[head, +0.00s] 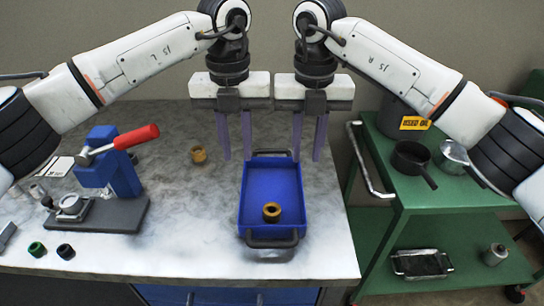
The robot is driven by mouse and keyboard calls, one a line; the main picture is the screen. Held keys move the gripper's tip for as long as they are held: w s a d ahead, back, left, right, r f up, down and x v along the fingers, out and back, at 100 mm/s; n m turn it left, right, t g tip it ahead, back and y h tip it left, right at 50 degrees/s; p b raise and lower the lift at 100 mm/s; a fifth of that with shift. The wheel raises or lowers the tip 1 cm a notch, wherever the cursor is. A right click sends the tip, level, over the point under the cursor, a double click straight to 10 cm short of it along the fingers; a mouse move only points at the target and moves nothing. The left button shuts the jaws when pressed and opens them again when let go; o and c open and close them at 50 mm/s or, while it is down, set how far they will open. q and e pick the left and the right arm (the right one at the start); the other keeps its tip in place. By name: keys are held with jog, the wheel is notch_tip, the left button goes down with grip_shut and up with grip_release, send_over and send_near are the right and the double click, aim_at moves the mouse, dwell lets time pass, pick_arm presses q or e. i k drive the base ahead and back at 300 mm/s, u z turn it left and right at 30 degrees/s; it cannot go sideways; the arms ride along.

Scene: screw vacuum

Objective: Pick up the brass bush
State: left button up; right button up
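A brass-coloured bush (271,212) stands in the front part of the blue tray (272,172). A second brass-coloured ring-shaped part (198,155) stands on the grey bench top, left of the tray. I cannot tell for sure which of the two is the brass bush. My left gripper (237,157) points down with its two fingers apart and empty, between the loose part and the tray's back left corner. My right gripper (308,159) also points down, fingers apart and empty, near the tray's back right corner.
A blue press (110,170) with a red handle stands on the left of the bench (180,225). Green and black rings (37,249) lie at front left. A green cart (440,190) with pans stands right of the bench. The bench between press and tray is mostly clear.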

aim_at(201, 156)
jog(key=k, duration=1)
